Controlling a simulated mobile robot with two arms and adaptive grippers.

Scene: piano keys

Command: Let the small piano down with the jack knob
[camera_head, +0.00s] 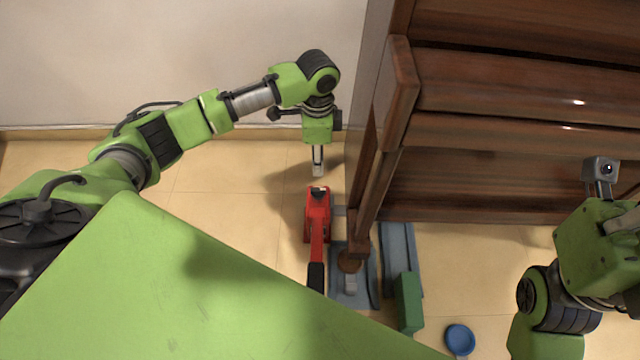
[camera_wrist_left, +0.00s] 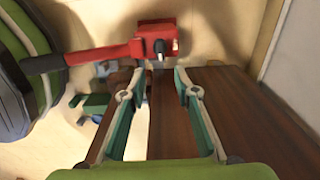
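The small piano (camera_head: 480,130) is a dark brown wooden upright at the right of the head view. Its side panel fills the lower right of the left wrist view (camera_wrist_left: 260,125). The red jack (camera_head: 317,225) stands on the floor beside the piano's front leg, its black handle pointing toward me. The dark jack knob (camera_head: 318,190) is on its far end; it also shows in the left wrist view (camera_wrist_left: 159,48). My left gripper (camera_head: 318,172) is open and empty, apart from the knob and just beyond it. My right gripper (camera_head: 600,170) is before the piano; its fingers are not clear.
Blue-grey rails (camera_head: 398,262) lie on the floor near the piano leg, with a green block (camera_head: 410,303) beside them. A blue round dish (camera_head: 459,339) is nearer me. The wall (camera_head: 180,65) stands behind; tiled floor left of the jack is clear.

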